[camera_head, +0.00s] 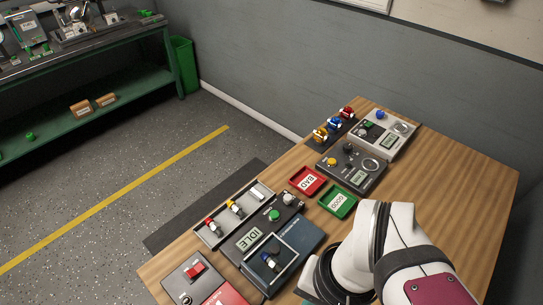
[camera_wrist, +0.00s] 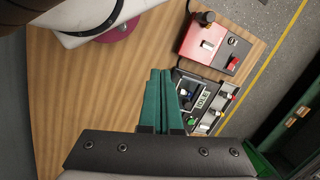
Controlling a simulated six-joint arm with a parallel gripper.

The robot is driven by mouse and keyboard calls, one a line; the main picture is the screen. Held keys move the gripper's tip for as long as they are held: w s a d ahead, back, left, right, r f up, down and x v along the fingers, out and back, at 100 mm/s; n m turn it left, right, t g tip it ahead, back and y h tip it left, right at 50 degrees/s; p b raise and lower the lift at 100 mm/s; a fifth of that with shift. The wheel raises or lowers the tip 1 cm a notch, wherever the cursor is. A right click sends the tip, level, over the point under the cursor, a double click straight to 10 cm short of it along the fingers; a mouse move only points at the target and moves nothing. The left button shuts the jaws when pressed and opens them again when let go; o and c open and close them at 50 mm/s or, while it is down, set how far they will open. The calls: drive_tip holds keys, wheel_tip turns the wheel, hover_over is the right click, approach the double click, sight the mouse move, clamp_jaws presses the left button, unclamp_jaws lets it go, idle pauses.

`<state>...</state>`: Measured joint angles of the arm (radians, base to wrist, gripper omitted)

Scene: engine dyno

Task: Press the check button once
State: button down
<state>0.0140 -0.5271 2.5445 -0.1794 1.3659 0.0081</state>
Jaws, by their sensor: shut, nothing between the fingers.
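A dark panel with an IDLE display (camera_head: 250,240) stands on the near left part of the wooden table. It carries a green button (camera_head: 274,215) and a grey knob or button (camera_head: 289,199); their labels are too small to read, so I cannot tell which is the check button. The IDLE display (camera_wrist: 203,99) also shows in the wrist view. My gripper (camera_wrist: 160,72) has its two green fingers together and empty, above the table beside that panel. In the head view my arm hides the fingers.
A blue-grey box (camera_head: 290,238) with a framed recess adjoins the panel. A tray with several coloured-ended parts (camera_head: 216,234) lies left of it. A red BAD tray (camera_head: 307,181), a green GOOD tray (camera_head: 338,202) and gauges (camera_head: 359,178) stand behind. A red switch box (camera_wrist: 214,48) is at the near end.

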drive_tip(key=w+a+m+y, duration=0.1)
drive_tip(key=w+a+y, duration=0.15)
drive_tip(key=w, duration=0.35)
drive_tip(key=m+t+y, duration=0.3)
drive_tip(key=m+t, duration=0.2)
drive_tip(key=m, duration=0.4)
hover_over(279, 215)
wheel_tip(279, 215, down, 8)
drive_tip(key=shift+f, duration=0.1)
drive_tip(key=shift+f, duration=4.3)
drive_tip(key=shift+f, duration=0.1)
drive_tip(key=shift+f, duration=0.3)
